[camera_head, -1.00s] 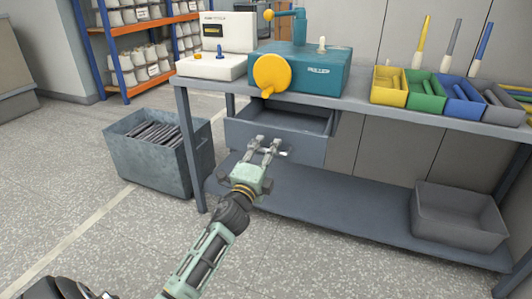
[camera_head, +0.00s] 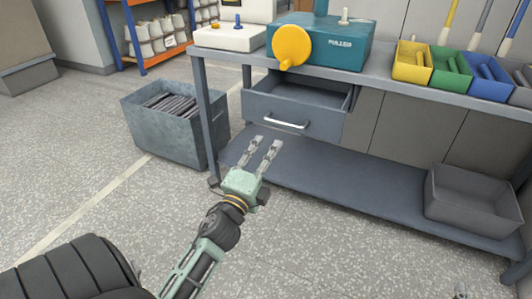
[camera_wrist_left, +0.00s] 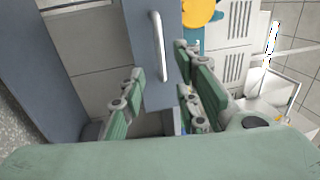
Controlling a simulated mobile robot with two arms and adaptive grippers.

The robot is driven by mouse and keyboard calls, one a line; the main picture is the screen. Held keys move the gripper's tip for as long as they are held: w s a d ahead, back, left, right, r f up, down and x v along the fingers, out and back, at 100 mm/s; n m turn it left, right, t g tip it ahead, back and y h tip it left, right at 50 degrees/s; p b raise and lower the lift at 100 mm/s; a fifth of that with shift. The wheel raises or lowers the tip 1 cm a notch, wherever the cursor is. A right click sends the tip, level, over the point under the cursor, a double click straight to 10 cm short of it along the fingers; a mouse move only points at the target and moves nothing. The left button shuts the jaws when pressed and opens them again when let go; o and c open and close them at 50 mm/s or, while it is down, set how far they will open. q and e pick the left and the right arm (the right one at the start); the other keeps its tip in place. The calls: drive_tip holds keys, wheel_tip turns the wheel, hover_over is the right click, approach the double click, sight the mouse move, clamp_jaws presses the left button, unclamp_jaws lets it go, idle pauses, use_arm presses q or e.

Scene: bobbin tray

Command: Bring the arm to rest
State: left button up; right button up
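My left gripper (camera_head: 263,150) is in front of the workbench, below and a little left of the open drawer (camera_head: 293,117). Its two fingers are spread with nothing between them. The drawer is pulled out and its silver handle (camera_head: 286,123) is clear of the fingers. In the left wrist view the open fingers (camera_wrist_left: 157,98) show, with the handle (camera_wrist_left: 159,46) beyond them and not touching.
The workbench (camera_head: 380,82) carries a teal machine with a yellow disc (camera_head: 292,46) and coloured bins (camera_head: 411,62). A grey crate (camera_head: 175,122) of dark bars stands on the floor at left. An empty grey bin (camera_head: 473,199) sits on the lower shelf (camera_head: 335,182).

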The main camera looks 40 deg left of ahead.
idle(0.4)
